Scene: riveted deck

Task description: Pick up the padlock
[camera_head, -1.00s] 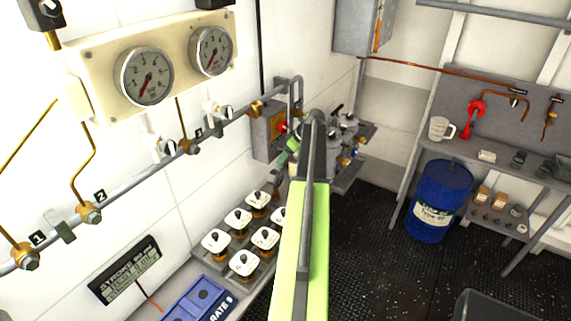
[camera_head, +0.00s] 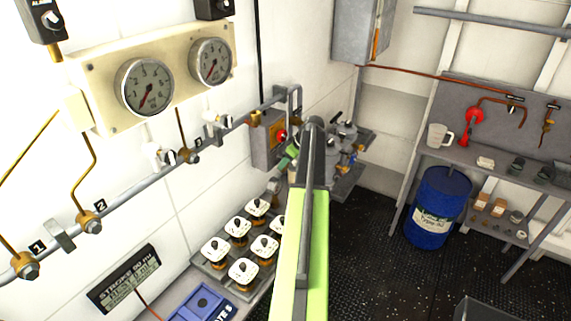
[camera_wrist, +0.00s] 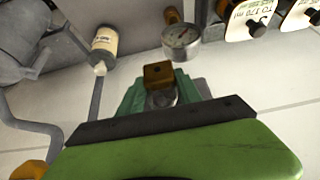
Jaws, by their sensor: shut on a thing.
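The padlock (camera_wrist: 159,75) shows in the wrist view as a small brass block with a dark hole, with a grey curved part below it. It sits between the green fingers of my gripper (camera_wrist: 165,92), which is shut on it. In the head view, my green gripper (camera_head: 291,152) is at the far end of my arm, near the wall pipe; I cannot make out the padlock there.
A grey box with a red knob (camera_head: 267,140) is on the wall beside my gripper. White-topped jars (camera_head: 240,226) stand on a tray on the left bench. A blue drum (camera_head: 437,207) stands under the right shelf. Dark floor between is clear.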

